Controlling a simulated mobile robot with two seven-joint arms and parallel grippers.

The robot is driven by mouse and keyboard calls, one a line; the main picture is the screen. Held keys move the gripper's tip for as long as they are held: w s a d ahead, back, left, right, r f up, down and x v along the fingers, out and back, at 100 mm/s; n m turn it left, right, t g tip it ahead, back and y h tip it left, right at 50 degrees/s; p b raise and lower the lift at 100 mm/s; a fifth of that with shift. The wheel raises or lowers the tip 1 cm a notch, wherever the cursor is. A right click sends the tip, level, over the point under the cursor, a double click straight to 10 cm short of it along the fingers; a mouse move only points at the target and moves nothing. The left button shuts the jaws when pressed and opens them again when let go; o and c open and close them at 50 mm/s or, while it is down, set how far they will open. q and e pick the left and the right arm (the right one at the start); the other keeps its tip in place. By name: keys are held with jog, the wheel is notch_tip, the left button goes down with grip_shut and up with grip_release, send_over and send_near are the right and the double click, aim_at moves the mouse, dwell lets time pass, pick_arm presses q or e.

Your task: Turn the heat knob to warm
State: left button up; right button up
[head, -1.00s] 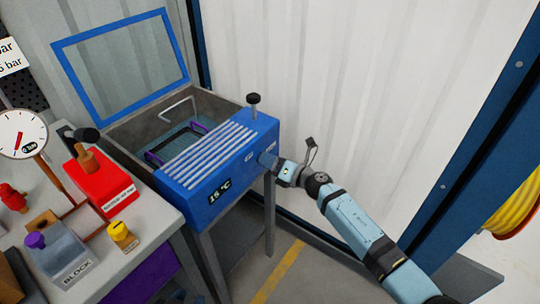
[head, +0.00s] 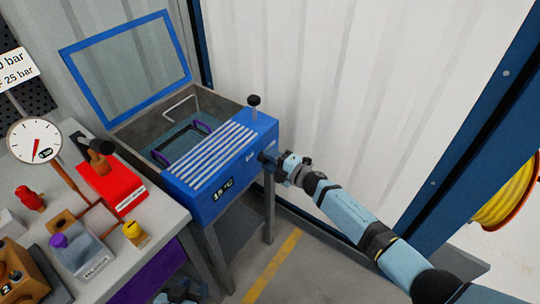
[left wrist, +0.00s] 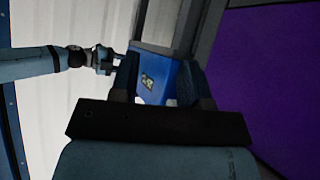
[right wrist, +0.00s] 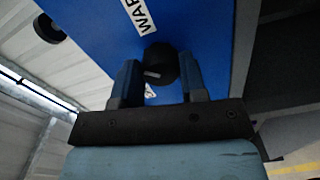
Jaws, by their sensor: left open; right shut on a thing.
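The blue heater box (head: 250,137) has an open lid and a front display (head: 222,188) that seems to read 15 °C. In the right wrist view, the black heat knob (right wrist: 160,63) with a pale pointer line sits on the box's blue side, beside a partly cut-off white label (right wrist: 148,17) starting "WAR". My right gripper (right wrist: 162,78) is shut on the knob, a finger on each side; it also shows in the head view (head: 272,160), at the box's right side. My left gripper (left wrist: 158,78) is open and empty, below the box; the box's display shows beyond its fingers.
The grey workbench (head: 150,262) stands left of the box with a red block (head: 112,185), a pressure gauge (head: 35,140) and several fittings. A black-knobbed post (head: 254,105) rises from the box top. A corrugated wall stands behind; a yellow hose reel (head: 505,195) is at right.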

pick_arm(q)
jog(key=shift+s+a+r+m+p, duration=0.1)
jog(key=shift+a+r+m+p, duration=0.05)
jog(key=shift+r+p, duration=0.65)
jog(key=shift+s+a+r+m+p, duration=0.15)
jog(key=shift+r+p, duration=0.35)
jog(key=shift+p, duration=0.55)
pick_arm(e)
jog(key=shift+f+m, duration=0.1)
jog(key=shift+m, duration=4.8)
pick_arm(q)
jog(key=shift+r, duration=0.1)
pick_arm(e)
jog(key=shift+s, duration=0.1)
jog(key=o, duration=0.9)
jog(key=shift+o, duration=0.2)
pick_arm(q)
jog(key=shift+r+p, duration=0.3)
jog(key=shift+p, duration=0.15)
pick_arm(e)
jog(key=v, duration=1.3)
jog(key=shift+s+d, duration=0.25)
jog(key=shift+d, duration=0.05)
